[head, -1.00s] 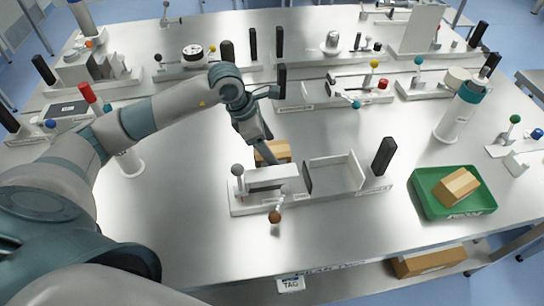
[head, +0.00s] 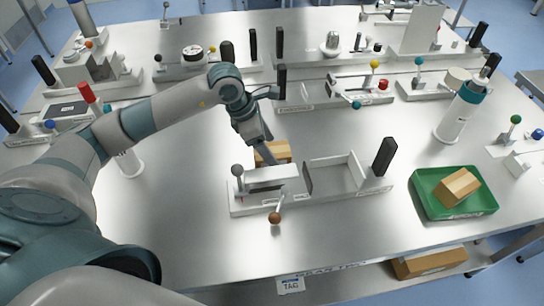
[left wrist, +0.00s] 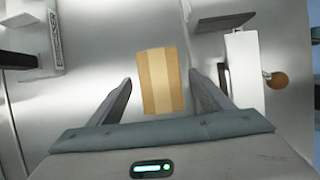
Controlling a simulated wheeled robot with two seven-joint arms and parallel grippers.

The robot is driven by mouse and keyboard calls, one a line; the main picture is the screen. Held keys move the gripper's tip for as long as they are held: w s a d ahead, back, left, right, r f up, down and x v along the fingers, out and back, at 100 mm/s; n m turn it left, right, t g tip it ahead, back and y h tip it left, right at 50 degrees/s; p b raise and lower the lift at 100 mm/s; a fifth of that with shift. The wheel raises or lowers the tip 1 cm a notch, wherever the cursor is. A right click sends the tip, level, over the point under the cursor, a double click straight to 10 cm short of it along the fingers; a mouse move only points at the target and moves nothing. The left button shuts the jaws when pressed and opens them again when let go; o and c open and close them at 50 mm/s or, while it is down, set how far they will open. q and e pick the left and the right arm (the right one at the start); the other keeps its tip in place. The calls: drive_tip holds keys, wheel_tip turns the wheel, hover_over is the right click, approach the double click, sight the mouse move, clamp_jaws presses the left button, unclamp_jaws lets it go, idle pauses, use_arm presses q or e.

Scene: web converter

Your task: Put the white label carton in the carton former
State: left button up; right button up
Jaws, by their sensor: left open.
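A brown carton (head: 272,151) with a lighter tape stripe stands on the bench behind the front fixture, partly hidden by my left gripper and that fixture. In the left wrist view this carton (left wrist: 161,82) lies between the two open fingers, with a gap on each side. No white label shows on it. My left gripper (head: 267,154) is open and low over it. The front fixture (head: 310,195), with a white block, a knobbed lever and an open walled bay, may be the carton former; its label is unreadable. My right gripper is out of view.
A green tray (head: 424,203) at the right holds another brown carton (head: 459,186). A further carton (head: 428,262) is on the lower shelf. A black post (head: 383,157) rises at the fixture's right end. Several other fixtures line the back. The bench front is clear.

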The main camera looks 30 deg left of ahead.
sight(272, 150)
use_arm(q)
drive_tip(key=shift+f, duration=0.1)
idle(0.4)
drive_tip(key=c, duration=1.3)
drive_tip(key=shift+r+p, duration=0.5)
drive_tip(key=shift+p, duration=0.05)
drive_tip(key=r, duration=0.3)
drive_tip(key=r+p, duration=0.1)
drive_tip(key=shift+w+d+r, duration=0.15)
drive_tip(key=shift+d+r, duration=0.05)
drive_tip(key=shift+d, duration=0.15)
drive_tip(key=w+d+r+p, duration=0.1)
drive_tip(key=w+d+r, duration=0.4)
drive_tip(key=d, duration=0.4)
drive_tip(key=shift+d+r+p, duration=0.3)
drive_tip(key=shift+d+r, duration=0.1)
drive_tip(key=shift+r, duration=0.15)
